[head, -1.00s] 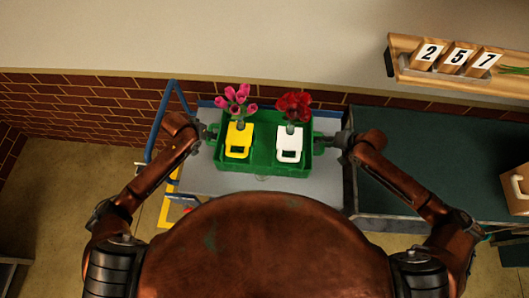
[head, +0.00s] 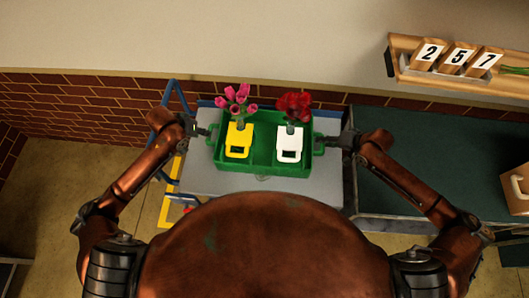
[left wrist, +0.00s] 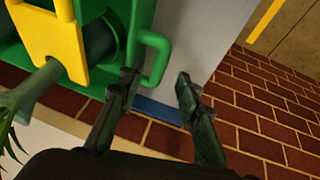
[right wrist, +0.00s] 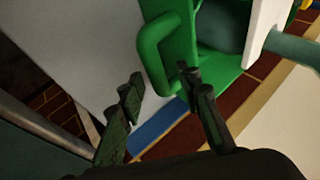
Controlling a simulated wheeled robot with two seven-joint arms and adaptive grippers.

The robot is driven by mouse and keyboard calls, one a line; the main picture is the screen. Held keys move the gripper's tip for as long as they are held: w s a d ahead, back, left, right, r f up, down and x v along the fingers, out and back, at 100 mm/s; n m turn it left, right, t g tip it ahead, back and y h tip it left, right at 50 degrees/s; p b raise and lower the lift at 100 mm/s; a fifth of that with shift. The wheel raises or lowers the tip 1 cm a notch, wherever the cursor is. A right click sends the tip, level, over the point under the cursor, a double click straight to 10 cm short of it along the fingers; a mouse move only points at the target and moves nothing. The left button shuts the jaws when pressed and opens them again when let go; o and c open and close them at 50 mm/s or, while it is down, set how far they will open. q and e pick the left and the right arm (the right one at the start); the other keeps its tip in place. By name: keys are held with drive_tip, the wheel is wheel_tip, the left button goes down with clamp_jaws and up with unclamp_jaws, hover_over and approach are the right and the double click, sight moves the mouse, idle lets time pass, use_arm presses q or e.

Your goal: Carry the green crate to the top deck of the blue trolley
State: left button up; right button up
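The green crate (head: 265,170) sits on the grey top deck of the blue trolley (head: 200,180). It holds a yellow container (head: 239,143) with pink flowers (head: 236,100) and a white container (head: 289,145) with red flowers (head: 295,105). My left gripper (head: 205,131) is beside the crate's left handle; in the left wrist view its fingers (left wrist: 157,82) are apart, with the handle (left wrist: 163,58) just beyond the tips. My right gripper (head: 333,142) is beside the right handle; in the right wrist view its fingers (right wrist: 162,85) are apart, near the handle (right wrist: 153,55).
A dark green-topped table (head: 420,160) adjoins the trolley on the right, with a wooden box (head: 515,185) on it. A wooden wall rack (head: 455,75) with number blocks hangs above. The trolley's blue push handle (head: 170,95) rises at the left.

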drive_tip(key=v, duration=0.9)
drive_tip(key=shift+s+d+r, duration=0.15)
drive_tip(key=shift+r, duration=0.05)
